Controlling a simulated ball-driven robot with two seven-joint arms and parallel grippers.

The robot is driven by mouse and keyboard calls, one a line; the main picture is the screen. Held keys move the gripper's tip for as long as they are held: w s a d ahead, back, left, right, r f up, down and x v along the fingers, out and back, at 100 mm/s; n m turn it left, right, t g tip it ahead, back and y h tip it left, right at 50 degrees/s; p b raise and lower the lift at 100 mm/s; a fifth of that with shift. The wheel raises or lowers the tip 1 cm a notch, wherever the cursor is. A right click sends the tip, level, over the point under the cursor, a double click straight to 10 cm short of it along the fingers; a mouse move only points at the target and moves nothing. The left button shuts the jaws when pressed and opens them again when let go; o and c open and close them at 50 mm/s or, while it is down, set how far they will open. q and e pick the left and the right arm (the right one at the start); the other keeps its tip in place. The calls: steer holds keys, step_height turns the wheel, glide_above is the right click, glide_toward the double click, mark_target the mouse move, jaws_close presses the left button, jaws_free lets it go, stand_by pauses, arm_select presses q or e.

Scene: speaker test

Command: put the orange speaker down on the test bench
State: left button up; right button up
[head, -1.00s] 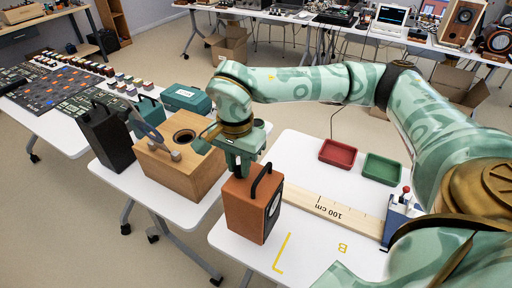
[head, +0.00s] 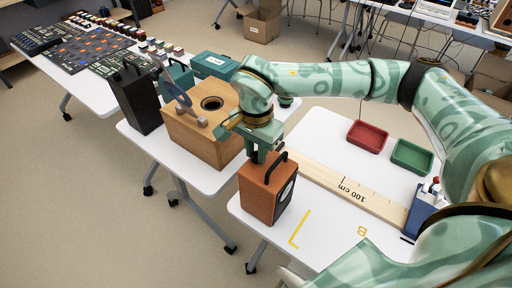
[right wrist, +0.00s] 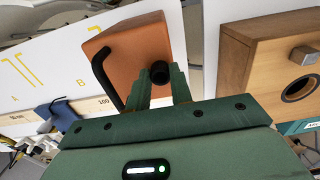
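The orange speaker (head: 262,197) with a black arched handle stands upright at the left end of the white test bench (head: 318,246), near the yellow L-shaped mark. I cannot tell whether its base touches the top. My right gripper (head: 262,155) points down at the speaker's top. In the right wrist view its fingers (right wrist: 161,92) close around one end of the handle, and the speaker's orange side (right wrist: 136,45) lies beyond them. My left gripper is not in view.
A wooden box with a round hole (head: 205,135) stands on the neighbouring table at left, close to my gripper, beside a black speaker (head: 138,98). The bench holds a long ruler board (head: 370,200), a red tray (head: 367,137), a green tray (head: 411,157) and a blue device (head: 423,208).

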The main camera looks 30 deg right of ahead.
steer(key=o, duration=0.4)
step_height(320, 180, up, 12)
steer(key=p, duration=0.2)
steer(key=shift+r+p, duration=0.1)
steer(key=shift+p, duration=0.25)
